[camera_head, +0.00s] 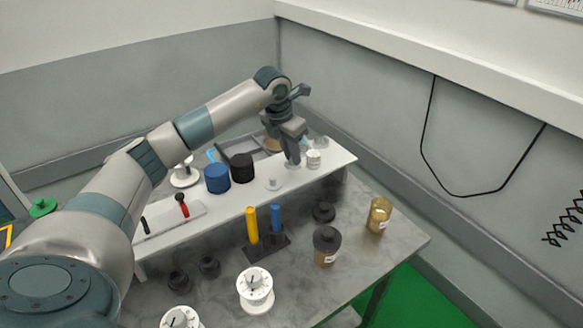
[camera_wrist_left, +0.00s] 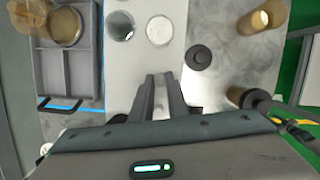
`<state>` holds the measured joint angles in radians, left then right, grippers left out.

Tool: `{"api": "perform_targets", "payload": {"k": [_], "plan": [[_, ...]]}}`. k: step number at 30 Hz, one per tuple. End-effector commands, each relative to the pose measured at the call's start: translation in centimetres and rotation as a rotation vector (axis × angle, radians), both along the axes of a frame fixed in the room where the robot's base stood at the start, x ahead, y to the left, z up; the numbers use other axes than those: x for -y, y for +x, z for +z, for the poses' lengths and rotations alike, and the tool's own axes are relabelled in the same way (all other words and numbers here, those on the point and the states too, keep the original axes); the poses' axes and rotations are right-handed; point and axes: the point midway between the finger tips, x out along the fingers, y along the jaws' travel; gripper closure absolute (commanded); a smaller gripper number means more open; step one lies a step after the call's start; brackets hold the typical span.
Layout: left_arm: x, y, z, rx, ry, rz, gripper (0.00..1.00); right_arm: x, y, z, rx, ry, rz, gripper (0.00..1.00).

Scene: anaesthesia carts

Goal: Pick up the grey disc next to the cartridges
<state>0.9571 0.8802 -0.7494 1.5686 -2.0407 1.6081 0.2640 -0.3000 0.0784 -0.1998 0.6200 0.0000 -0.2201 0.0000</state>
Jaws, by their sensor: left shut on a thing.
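My left gripper (camera_head: 293,160) reaches down over the far right part of the white raised shelf (camera_head: 235,205). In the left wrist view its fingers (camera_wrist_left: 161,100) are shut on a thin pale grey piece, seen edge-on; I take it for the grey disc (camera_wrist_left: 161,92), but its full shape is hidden. Two round pale items stand just beyond the fingertips: a grey open-topped one (camera_wrist_left: 120,26) and a white-topped one (camera_wrist_left: 159,30). Which items are the cartridges I cannot tell. A blue cylinder (camera_head: 217,179) and a black cylinder (camera_head: 242,168) stand left of the gripper. My right gripper is not in view.
The lower marble table holds a stand with yellow (camera_head: 252,224) and blue (camera_head: 276,218) tubes, amber jars (camera_head: 380,215), dark caps and white spools (camera_head: 255,290). A wall rises behind the shelf.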

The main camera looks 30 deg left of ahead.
Motion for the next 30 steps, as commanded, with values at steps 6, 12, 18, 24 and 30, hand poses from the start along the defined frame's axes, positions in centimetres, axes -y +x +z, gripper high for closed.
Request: {"api": "perform_targets", "payload": {"k": [6, 12, 18, 24, 30], "plan": [[4.8, 0.0, 2.0, 0.003, -0.002, -0.01, 1.0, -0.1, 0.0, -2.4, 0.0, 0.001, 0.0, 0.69], [8.3, -0.1, 4.3, 0.003, -0.002, -0.007, 1.0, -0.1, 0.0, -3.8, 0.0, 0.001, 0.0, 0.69], [10.7, -0.2, 5.9, 0.0, -0.001, -0.007, 1.0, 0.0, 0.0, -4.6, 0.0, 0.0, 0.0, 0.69], [11.5, -0.2, 6.5, -0.001, -0.001, -0.004, 1.0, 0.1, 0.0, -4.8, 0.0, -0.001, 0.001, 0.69], [11.6, -0.2, 6.6, -0.002, -0.001, -0.003, 1.0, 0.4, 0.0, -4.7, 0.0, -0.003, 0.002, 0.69]]}}
